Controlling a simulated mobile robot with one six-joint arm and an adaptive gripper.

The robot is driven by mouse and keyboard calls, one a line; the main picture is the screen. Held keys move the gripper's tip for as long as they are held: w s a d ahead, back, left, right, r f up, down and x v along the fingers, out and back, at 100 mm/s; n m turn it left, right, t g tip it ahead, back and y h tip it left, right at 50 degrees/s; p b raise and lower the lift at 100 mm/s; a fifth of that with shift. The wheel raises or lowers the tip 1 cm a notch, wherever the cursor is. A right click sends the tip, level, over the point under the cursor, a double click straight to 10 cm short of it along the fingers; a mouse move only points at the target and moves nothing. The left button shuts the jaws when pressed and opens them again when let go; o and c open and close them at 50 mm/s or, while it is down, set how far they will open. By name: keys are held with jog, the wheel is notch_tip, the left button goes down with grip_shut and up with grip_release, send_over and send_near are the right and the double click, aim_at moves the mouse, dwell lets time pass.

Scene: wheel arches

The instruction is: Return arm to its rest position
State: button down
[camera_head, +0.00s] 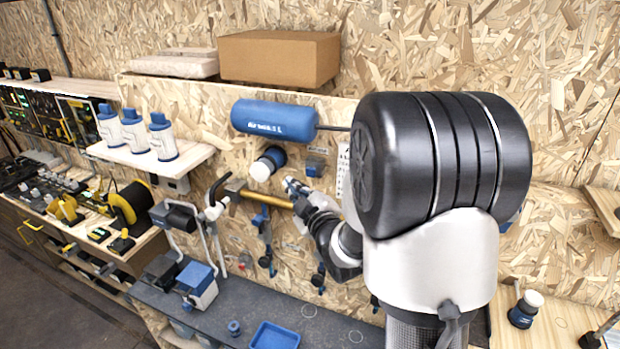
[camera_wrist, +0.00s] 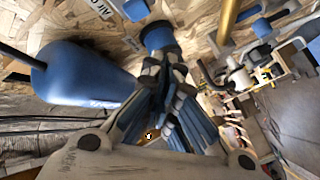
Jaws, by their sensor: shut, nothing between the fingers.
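My arm reaches from the right of the head view toward the wood-chip wall. My gripper (camera_head: 296,188) is at its end, small and partly hidden behind my own dark wrist links. It is in front of the wall, just right of a white and blue round fixture (camera_head: 268,163) and below a blue air tank (camera_head: 275,121). In the wrist view my gripper (camera_wrist: 163,62) shows its fingers drawn together with nothing between them. The blue tank also shows at the left of the wrist view (camera_wrist: 85,75).
A brass-coloured tube (camera_head: 265,199) is fixed on the wall just below my gripper. A white shelf (camera_head: 150,158) with several bottles stands left. A dark bench (camera_head: 330,325) below holds a blue tray (camera_head: 275,337) and a blue and white device (camera_head: 198,283). A cardboard box (camera_head: 280,58) sits above.

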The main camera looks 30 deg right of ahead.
jog(key=shift+s+a, duration=0.3)
jog(key=shift+a, duration=0.1)
jog(key=s+a+f+m+g+b, duration=0.3)
jog(key=s+a+g, duration=0.1)
jog(key=s, duration=0.7)
jog(key=s+a+f+m+g+y+b, duration=0.1)
jog(key=s+a+f+m+g+b, duration=0.1)
jog(key=s+a, duration=0.4)
jog(key=s+a+f+m+g+b, duration=0.3)
jog(key=s+a+f+g+b, duration=0.1)
jog(key=s, duration=1.1)
jog(key=a+g, duration=0.1)
jog(key=g, duration=0.1)
jog(key=shift+s+f+m+g+y, duration=0.3)
jog(key=shift+y, duration=0.1)
jog(key=shift+d, duration=0.15)
